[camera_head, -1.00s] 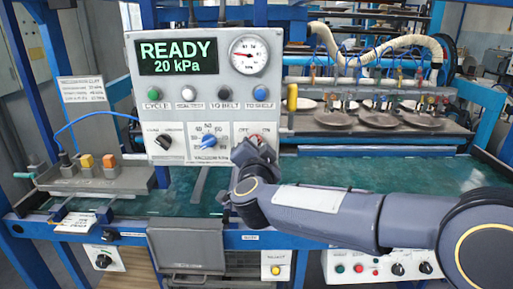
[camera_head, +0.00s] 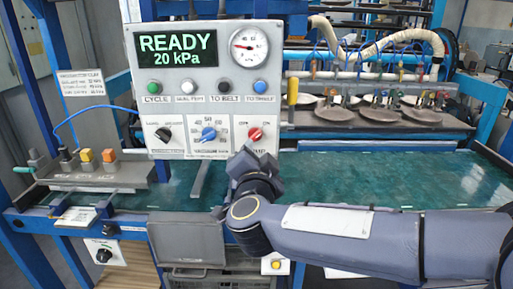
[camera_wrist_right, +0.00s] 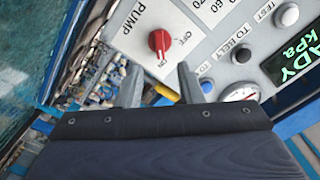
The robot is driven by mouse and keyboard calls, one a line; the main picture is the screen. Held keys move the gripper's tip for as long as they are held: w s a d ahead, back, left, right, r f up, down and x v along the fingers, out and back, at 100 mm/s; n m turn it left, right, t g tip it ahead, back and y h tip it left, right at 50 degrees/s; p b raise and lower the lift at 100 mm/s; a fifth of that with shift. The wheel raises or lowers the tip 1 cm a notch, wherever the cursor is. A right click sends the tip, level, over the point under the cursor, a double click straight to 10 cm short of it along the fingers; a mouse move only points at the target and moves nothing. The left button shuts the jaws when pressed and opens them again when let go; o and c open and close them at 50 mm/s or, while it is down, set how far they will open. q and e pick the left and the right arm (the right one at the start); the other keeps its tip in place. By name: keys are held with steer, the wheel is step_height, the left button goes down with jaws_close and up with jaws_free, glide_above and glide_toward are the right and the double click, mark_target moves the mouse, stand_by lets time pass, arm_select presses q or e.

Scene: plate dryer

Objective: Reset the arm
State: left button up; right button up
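My right arm (camera_head: 330,235) comes in from the right and ends below the control panel (camera_head: 175,97). My right gripper (camera_head: 252,160) is just in front of the panel's lower edge, below the red pump knob (camera_head: 255,134). In the right wrist view the two fingers of my right gripper (camera_wrist_right: 162,84) stand apart with nothing between them. The red pump knob (camera_wrist_right: 159,41) shows beyond the fingertips, clear of them, between OFF and ON marks. My left gripper is not in view.
The panel display (camera_head: 177,49) reads READY, 20 kPa, beside a round gauge (camera_head: 249,47). A blue knob (camera_head: 208,134) and black knob (camera_head: 164,134) are left of the pump knob. Plates (camera_head: 379,113) sit on a rack behind. The green belt (camera_head: 400,178) is empty to the right.

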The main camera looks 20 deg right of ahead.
steer(key=shift+s+a, duration=0.15)
steer(key=shift+s, duration=0.25)
steer(key=s+d+f+n+g+y+p, duration=0.1)
steer(key=s+d+f+n+g+y, duration=0.1)
steer(key=s+f, duration=0.4)
steer(key=s+d+f+n+g+y, duration=0.2)
steer(key=s+f+n+g+y, duration=0.2)
steer(key=s, duration=0.8)
steer(key=s+d+f+n+g+y+p, duration=0.1)
steer(key=s+f+n+g, duration=0.3)
steer(key=s+f, duration=0.4)
steer(key=shift+s+d+f+n+g+y+p, duration=0.25)
steer(key=shift+s+d+g+y+p, duration=0.2)
steer(key=shift+g+y, duration=0.45)
